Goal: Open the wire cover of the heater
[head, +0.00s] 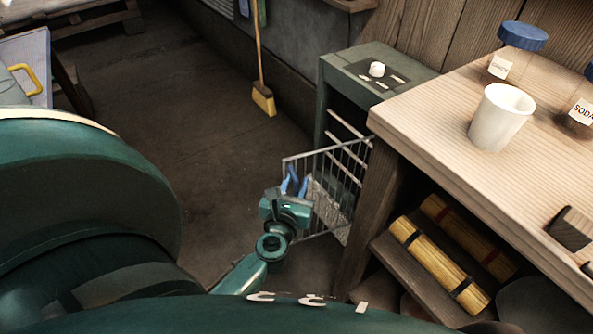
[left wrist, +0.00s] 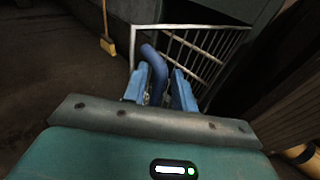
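The heater (head: 336,74) is a dark grey-green cabinet with a white knob (head: 377,69) on top, beside the workbench. Its wire cover (head: 322,163) is a pale metal grid swung outward from the front, partly open; it also shows in the left wrist view (left wrist: 200,48). A blue curved handle (left wrist: 153,65) stands at the cover's free side. My left gripper (head: 294,186) is at that handle, its two light-blue fingers on either side of it in the left wrist view (left wrist: 160,88), closed around it. My right gripper is not in view.
The wooden workbench (head: 430,115) on the right holds a white cup (head: 500,117) and jars. Yellow bundles (head: 440,265) lie on the shelf below, near the cover. A broom (head: 263,98) leans at the wall. The floor (head: 200,130) left of the cover is clear.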

